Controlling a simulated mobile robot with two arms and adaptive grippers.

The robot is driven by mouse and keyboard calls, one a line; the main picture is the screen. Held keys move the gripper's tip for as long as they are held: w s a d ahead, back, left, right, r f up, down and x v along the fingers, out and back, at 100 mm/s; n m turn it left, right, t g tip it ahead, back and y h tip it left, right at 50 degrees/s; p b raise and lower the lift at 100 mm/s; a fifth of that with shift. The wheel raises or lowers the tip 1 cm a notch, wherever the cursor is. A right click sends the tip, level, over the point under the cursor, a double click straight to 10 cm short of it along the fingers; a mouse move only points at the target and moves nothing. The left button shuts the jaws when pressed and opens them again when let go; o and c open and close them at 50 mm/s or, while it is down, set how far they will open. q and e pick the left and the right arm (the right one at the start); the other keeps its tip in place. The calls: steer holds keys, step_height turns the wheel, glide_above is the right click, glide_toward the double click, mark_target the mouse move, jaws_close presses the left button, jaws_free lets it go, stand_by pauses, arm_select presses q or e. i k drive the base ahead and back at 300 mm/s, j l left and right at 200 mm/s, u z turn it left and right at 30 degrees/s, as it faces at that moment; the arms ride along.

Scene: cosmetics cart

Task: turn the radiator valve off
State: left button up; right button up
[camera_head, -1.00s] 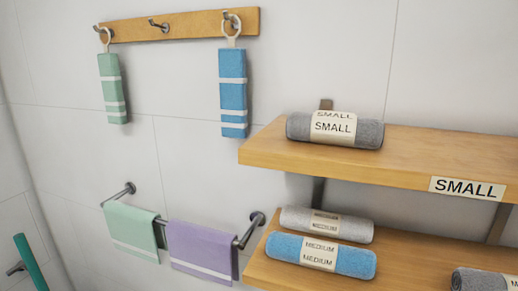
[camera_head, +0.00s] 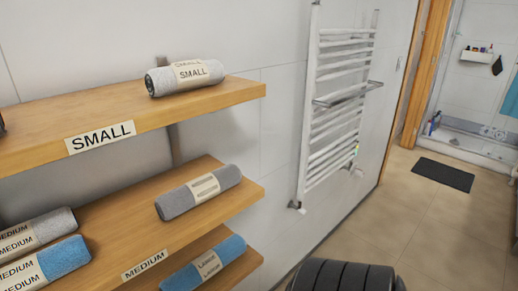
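A white ladder-style towel radiator (camera_head: 338,100) hangs on the tiled wall, right of the shelves. A grey fitting (camera_head: 296,205) sits at its lower near corner. A pale fitting (camera_head: 354,169) sits at its lower far corner, with a small yellow-green spot just above. Both are too small to tell which is the valve or how it is set. Neither of my grippers is in view.
Wooden shelves (camera_head: 185,104) with rolled towels fill the left. Tan floor (camera_head: 405,222) lies open beside the radiator, with a dark mat (camera_head: 443,174) farther back. A black ribbed rounded shape (camera_head: 345,278) shows at the bottom edge; I cannot tell what it is.

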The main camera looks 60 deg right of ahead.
mark_target(357, 173)
steer(key=z, duration=2.9)
steer(key=i+l+z, duration=0.25)
steer(key=i+z, duration=0.25)
steer(key=i, duration=0.15)
steer(key=i+l+z, duration=0.15)
steer(key=i, duration=0.8)
steer(key=i+l+z, duration=0.15)
steer(key=i, duration=0.8)
steer(key=i+l+u, duration=0.1)
steer(key=i+u, duration=0.35)
steer(key=i+l+u, duration=0.15)
steer(key=u, duration=0.25)
steer(key=i+l+u, duration=0.3)
steer(key=u, duration=0.15)
steer(key=i+l+u, duration=0.25)
steer(key=l+u, duration=0.2)
steer(key=j, duration=0.05)
